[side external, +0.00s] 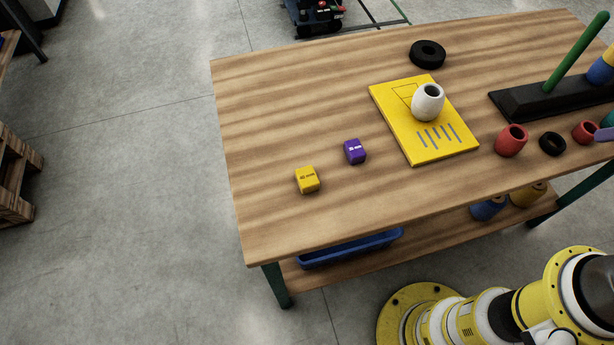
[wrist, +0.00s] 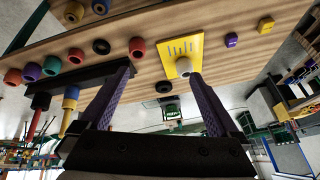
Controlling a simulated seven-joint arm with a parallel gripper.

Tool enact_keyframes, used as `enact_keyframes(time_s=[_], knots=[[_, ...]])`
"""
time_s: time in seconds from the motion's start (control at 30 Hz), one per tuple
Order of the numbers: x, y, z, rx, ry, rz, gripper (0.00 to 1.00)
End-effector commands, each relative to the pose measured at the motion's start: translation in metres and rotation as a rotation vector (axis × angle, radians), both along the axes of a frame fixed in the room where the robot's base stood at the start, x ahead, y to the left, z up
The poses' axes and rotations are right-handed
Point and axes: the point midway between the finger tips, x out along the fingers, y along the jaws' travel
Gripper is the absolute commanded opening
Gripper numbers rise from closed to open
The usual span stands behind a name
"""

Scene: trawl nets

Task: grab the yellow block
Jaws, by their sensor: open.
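The yellow block (side external: 307,180) sits on the wooden table toward its left end, in front and to the left of a purple block (side external: 355,151), with a gap between them. In the wrist view the yellow block (wrist: 266,25) is small, at the upper right, beyond the purple block (wrist: 232,40). My gripper (wrist: 160,74) is open, with its two purple fingers wide apart and nothing between them. It is well away from the yellow block, toward the other end of the table. In the side view the gripper cannot be made out clearly.
A yellow board (side external: 443,151) with a white float (side external: 428,101) on it lies mid-table. A black ring (side external: 427,54) is behind it. Red floats (side external: 511,140) and a black base with a green rod (side external: 568,52) stand at right. The table around the yellow block is clear.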

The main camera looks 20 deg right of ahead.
Motion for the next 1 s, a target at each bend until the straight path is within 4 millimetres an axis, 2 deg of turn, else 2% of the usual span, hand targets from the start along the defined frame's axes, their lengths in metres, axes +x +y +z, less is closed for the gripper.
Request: enact_keyframes(time_s=[0.1, 0.27, 0.4, 0.53, 0.67, 0.77, 0.87, 1.0], knots=[[0.017, 0.000, 0.030, 0.129, -0.036, -0.228, 0.97], [0.057, 0.011, 0.064, 0.308, -0.018, -0.505, 0.97], [0.104, 0.034, 0.085, 0.445, 0.035, -0.725, 0.97], [0.152, 0.067, 0.092, 0.540, 0.103, -0.906, 0.97], [0.196, 0.109, 0.086, 0.594, 0.171, -1.056, 0.97], [0.224, 0.147, 0.072, 0.609, 0.222, -1.147, 0.97], [0.247, 0.190, 0.050, 0.604, 0.269, -1.219, 0.97], [0.266, 0.254, 0.007, 0.561, 0.326, -1.279, 0.97]])
